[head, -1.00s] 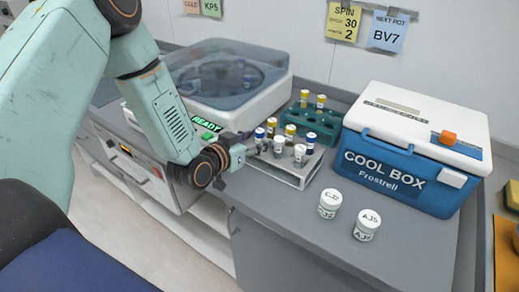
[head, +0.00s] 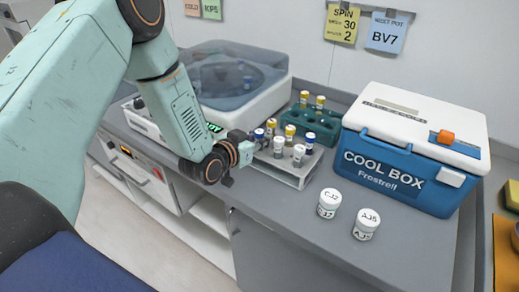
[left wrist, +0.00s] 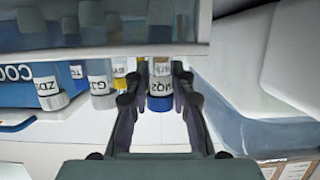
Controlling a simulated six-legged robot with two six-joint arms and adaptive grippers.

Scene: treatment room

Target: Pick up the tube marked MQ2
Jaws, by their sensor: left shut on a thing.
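The tube marked MQ2 (left wrist: 160,84) shows in the left wrist view between my left gripper's fingers (left wrist: 158,95); it has a blue cap and a white label. The fingers are shut on it. In the head view my left gripper (head: 252,148) is at the left end of the grey rack (head: 292,180), at a blue-capped tube (head: 259,133). The held tube's lower part is hidden there, so I cannot tell whether it is clear of the rack. Other tubes with blue, yellow and white caps stand close by. My right gripper is not in view.
A green rack (head: 325,136) with yellow-capped tubes stands behind. The centrifuge (head: 250,105) is at the back left, the cool box (head: 395,170) at the right. Two white jars (head: 328,203) (head: 366,225) stand in front. The front counter is otherwise clear.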

